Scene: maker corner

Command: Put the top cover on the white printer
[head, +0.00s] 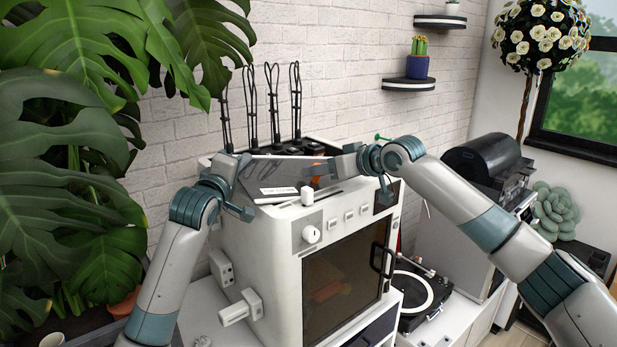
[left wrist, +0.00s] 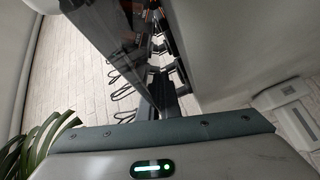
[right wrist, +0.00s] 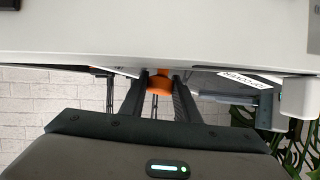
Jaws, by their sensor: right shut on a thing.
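The top cover (head: 272,172), a dark thin panel with a white label, is tilted over the printer's top. Its label also shows in the right wrist view (right wrist: 250,79). My right gripper (head: 338,165) is shut on an orange grip (right wrist: 160,82) at the cover's right side. My left gripper (head: 243,172) is at the cover's left side. The dark panel fills much of the left wrist view (left wrist: 108,45), and whether the fingers touch it is unclear.
Several black cable loops (head: 273,100) rise behind the printer's top. A large leafy plant (head: 90,170) crowds the left. A black turntable (head: 425,300) sits right of the printer, with a black machine (head: 485,160) beyond it. Shelves (head: 408,85) hang on the brick wall.

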